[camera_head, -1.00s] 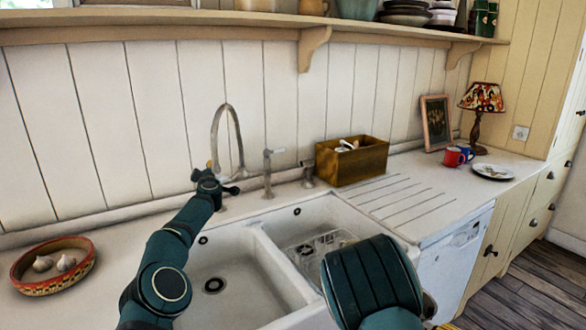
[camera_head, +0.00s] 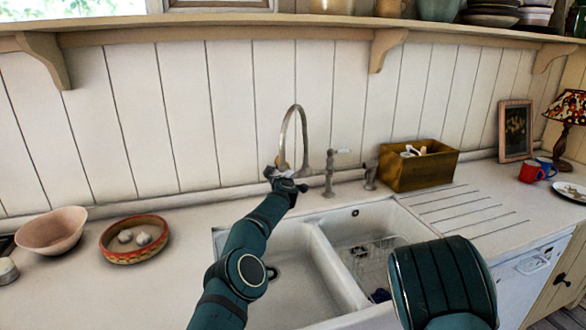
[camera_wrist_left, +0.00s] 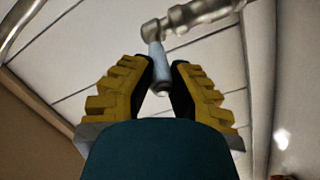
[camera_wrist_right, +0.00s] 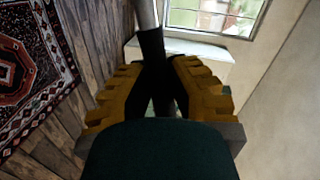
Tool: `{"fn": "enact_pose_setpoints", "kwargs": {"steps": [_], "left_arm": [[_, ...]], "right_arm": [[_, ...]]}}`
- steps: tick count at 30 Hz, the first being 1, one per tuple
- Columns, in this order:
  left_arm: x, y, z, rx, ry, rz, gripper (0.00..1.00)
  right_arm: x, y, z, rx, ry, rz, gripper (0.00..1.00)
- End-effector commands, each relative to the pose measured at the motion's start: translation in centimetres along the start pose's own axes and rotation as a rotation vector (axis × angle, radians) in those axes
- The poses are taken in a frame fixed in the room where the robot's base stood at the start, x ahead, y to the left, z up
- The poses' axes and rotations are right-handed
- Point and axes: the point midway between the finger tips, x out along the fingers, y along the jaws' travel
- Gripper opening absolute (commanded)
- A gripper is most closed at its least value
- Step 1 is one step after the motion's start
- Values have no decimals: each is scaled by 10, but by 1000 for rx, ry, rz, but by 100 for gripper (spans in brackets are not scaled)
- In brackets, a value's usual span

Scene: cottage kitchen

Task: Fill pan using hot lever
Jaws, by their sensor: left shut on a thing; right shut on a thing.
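The arched metal tap (camera_head: 303,125) stands behind the white double sink (camera_head: 318,262). My left gripper (camera_head: 280,176) is at the left side of the tap's base. In the left wrist view it is shut on a pale tap lever (camera_wrist_left: 157,55), which joins a metal arm of the tap. In the right wrist view my right gripper (camera_wrist_right: 163,85) is shut on a dark handle (camera_wrist_right: 151,46) with a grey metal stem. The rest of the held thing, probably the pan, is out of view. In the head view the right gripper is hidden.
A second metal fitting with a white lever (camera_head: 331,172) stands right of the tap. A wooden box (camera_head: 418,171) is behind the ridged drainer. A rack (camera_head: 375,268) lies in the right basin. A patterned bowl (camera_head: 134,240) and a pink bowl (camera_head: 52,231) stand left.

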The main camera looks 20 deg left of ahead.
Motion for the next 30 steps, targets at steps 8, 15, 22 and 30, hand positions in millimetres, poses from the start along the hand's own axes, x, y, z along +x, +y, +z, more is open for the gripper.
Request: {"fn": "enact_pose_setpoints", "kwargs": {"steps": [8, 15, 22, 30], "left_arm": [[0, 0, -1, 0, 2, 0, 52], [0, -1, -1, 0, -2, 1, 52], [3, -7, -2, -2, -35, 20, 52], [5, -11, -6, -1, -104, 64, 52]], "right_arm": [[0, -1, 0, 2, 0, -2, 0], [1, 2, 0, 2, 0, -2, 0], [5, 22, 5, 2, 0, -2, 0], [12, 54, 12, 2, 0, -2, 0]]}}
